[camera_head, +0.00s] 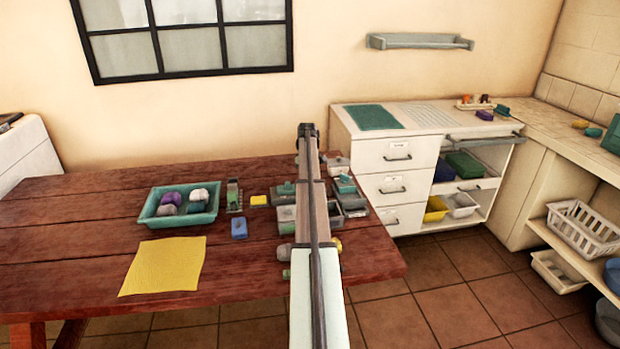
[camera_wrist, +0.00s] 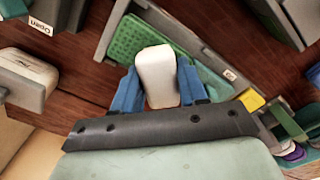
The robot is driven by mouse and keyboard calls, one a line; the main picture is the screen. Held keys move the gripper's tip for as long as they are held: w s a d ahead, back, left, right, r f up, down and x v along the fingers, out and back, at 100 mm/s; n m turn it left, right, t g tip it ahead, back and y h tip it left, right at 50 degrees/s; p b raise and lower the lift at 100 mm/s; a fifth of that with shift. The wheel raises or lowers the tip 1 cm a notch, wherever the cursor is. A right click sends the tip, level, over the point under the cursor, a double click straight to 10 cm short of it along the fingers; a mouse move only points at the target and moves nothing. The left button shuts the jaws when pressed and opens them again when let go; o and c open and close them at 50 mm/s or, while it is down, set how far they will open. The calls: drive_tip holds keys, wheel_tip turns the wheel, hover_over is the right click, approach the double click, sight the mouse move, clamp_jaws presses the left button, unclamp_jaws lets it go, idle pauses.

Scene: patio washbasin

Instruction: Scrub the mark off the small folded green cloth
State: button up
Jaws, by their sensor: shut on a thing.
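In the wrist view my gripper (camera_wrist: 157,68) has its blue fingers shut on a white, rounded block (camera_wrist: 155,78). Behind the block lies a green, textured, flat piece (camera_wrist: 135,38) in a grey tray (camera_wrist: 108,28). It may be the small folded green cloth, but I cannot tell for sure. The block covers part of it, and I see no clear mark on it. I cannot tell whether the block touches it. In the head view my arm hides the gripper and the block.
On the wooden table (camera_head: 60,230) are a teal tray (camera_head: 149,207) with several rounded pieces, a yellow cloth (camera_head: 165,266), a blue block (camera_head: 239,228) and a yellow block (camera_head: 258,200). Several small trays crowd around my arm. The table's left side is clear. A drawer cabinet (camera_head: 377,155) stands behind right.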

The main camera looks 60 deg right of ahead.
drive_tip(key=shift+s+d, duration=1.05)
drive_tip(key=shift+w+a, duration=0.1)
drive_tip(key=shift+w+a+r, duration=0.15)
drive_tip(key=shift+w+a, duration=0.85)
drive_tip(key=shift+r, duration=2.5)
